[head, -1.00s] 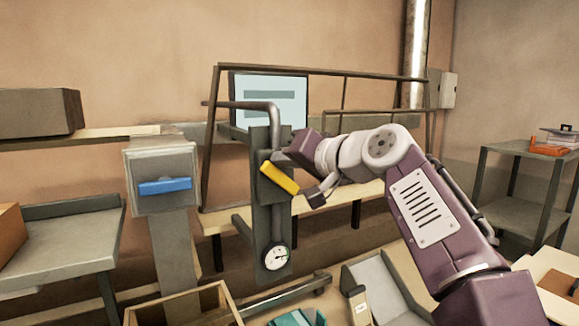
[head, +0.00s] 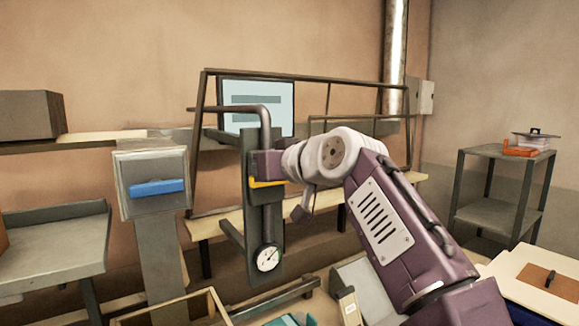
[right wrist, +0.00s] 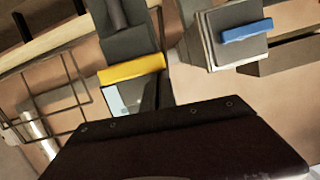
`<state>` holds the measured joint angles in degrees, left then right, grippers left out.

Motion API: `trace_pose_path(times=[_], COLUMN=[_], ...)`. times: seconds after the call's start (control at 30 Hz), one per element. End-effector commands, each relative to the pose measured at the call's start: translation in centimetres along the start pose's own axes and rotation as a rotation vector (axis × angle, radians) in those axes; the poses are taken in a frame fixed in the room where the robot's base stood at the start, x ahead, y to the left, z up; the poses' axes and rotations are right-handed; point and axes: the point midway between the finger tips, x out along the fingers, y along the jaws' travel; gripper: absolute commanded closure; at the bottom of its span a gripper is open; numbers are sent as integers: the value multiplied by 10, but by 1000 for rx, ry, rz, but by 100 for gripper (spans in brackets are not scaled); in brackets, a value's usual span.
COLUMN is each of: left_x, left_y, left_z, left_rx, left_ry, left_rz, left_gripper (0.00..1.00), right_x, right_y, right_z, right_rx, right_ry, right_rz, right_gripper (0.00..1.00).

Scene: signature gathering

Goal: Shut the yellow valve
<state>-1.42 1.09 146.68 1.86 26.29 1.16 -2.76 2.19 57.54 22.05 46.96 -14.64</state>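The yellow valve handle (head: 268,184) is on the upright dark valve panel (head: 274,235) with a grey pipe in the head view. It lies about level, across the pipe, and is partly covered by my right gripper (head: 266,165). In the right wrist view the yellow handle (right wrist: 132,69) lies across the dark panel, just beyond the dark gripper body (right wrist: 170,145). My right gripper is at the handle's upper edge in the head view. Its fingers are hidden, so I cannot tell whether it touches or grips. My left gripper is out of view.
A round gauge (head: 267,258) sits low on the panel. A grey box with a blue handle (head: 157,187) stands left of it. A screen (head: 257,92) and metal frame are behind. An open wooden box (head: 195,300) is below. A grey shelf cart (head: 492,215) stands right.

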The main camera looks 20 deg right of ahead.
Motion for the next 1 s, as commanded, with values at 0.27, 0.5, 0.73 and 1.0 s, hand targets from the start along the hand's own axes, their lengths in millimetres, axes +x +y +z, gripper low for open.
trace_pose_path(times=[0.27, 0.5, 0.73, 1.0], left_x=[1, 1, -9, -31], left_y=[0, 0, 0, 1], left_z=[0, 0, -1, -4], left_rx=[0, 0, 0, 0], left_ry=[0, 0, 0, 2], left_rz=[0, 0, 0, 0], left_gripper=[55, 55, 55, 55], right_x=[1, 1, -1, -20], right_y=[0, 0, -1, -5], right_z=[2, 2, -8, -36], right_rx=[2, 3, 3, 2], right_ry=[-3, -3, -2, 5], right_rz=[-1, -1, -1, 3], right_gripper=[100, 100, 100, 100])
